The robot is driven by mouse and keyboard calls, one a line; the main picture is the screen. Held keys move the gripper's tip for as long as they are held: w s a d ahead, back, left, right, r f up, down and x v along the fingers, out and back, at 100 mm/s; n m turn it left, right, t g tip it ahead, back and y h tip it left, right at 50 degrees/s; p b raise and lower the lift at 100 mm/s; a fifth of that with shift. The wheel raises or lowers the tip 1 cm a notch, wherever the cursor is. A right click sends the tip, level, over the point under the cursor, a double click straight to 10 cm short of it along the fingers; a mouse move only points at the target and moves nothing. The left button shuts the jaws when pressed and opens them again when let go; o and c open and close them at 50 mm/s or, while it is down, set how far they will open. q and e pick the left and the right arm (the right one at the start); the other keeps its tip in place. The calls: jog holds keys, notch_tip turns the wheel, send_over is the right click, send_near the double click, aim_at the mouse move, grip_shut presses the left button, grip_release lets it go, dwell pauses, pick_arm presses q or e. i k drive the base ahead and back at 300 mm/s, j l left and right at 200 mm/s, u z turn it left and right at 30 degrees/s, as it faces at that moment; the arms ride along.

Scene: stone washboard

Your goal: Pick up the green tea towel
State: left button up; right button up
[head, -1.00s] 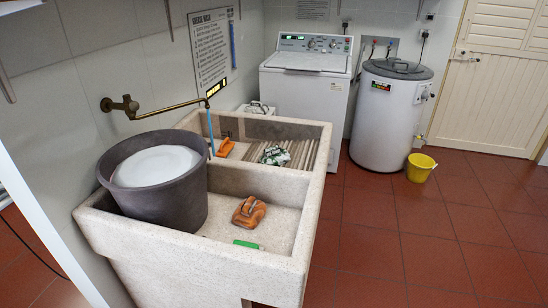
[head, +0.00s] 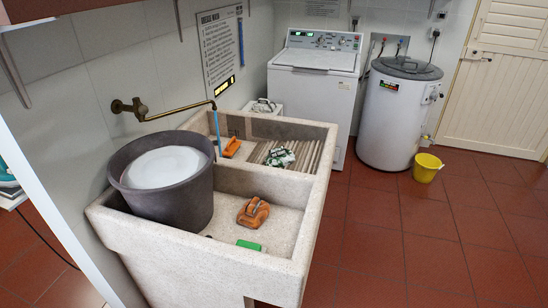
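A crumpled green and white cloth (head: 279,157), which looks like the green tea towel, lies on the ribbed washboard slope (head: 299,154) in the far basin of the stone sink (head: 300,216). Nothing covers it. Neither of my grippers shows in the head view.
A dark grey tub (head: 163,190) with a white disc-like top or content stands in the near basin. An orange-brown object (head: 253,212) and a green block (head: 249,245) lie there too. An orange brush-like item (head: 231,147) is in the far basin. A yellow bucket (head: 427,167) stands on open red floor.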

aim_at(279, 156)
jog(key=l+u, duration=0.4)
jog(key=l, duration=0.15)
jog(key=l+u, duration=0.45)
jog(key=k+l+u, duration=0.15)
jog(key=l+u, duration=0.25)
jog(key=l, duration=0.2)
jog(key=l+u, duration=0.7)
jog(key=l, duration=0.15)
jog(key=i+l+u, duration=0.2)
jog(key=l, duration=0.25)
jog(key=l+u, duration=0.15)
jog(key=l, duration=0.3)
jog(key=l+u, duration=0.1)
jog(key=l, duration=1.3)
jog(key=k+l+u, duration=0.1)
jog(key=l, duration=1.3)
jog(key=l+u, duration=0.15)
jog(key=l, duration=0.3)
jog(key=k+l+u, duration=0.15)
jog(key=l, duration=0.3)
jog(key=i, duration=0.05)
